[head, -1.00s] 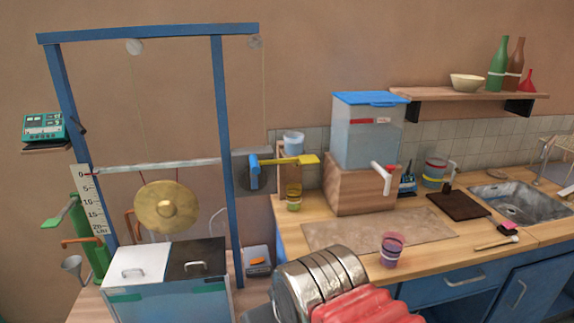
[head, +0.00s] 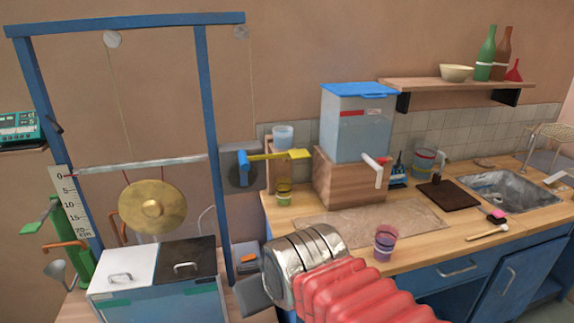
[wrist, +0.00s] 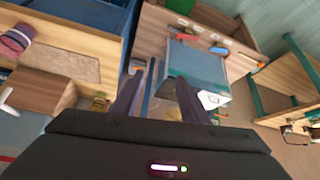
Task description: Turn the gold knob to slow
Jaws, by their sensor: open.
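I cannot make out a gold knob or a "slow" mark in either view. A teal panel device (head: 22,128) with small displays sits on a shelf at the far left of the head view, cut by the picture edge; its details are too small to read. A gold gong (head: 153,207) hangs in the blue frame; it is a disc, not clearly a knob. My gripper (wrist: 160,88) is open in the wrist view, its two dark fingers apart with nothing between them. In the head view my arm hides most of the gripper.
The blue frame (head: 207,120) stands over a teal box (head: 150,305) with white and black lids. A yellow lever (head: 278,155) juts out beside it. On the counter stand a purple cup (head: 385,243), a wooden block (head: 345,180) with a clear tank (head: 356,128), and a sink (head: 510,190).

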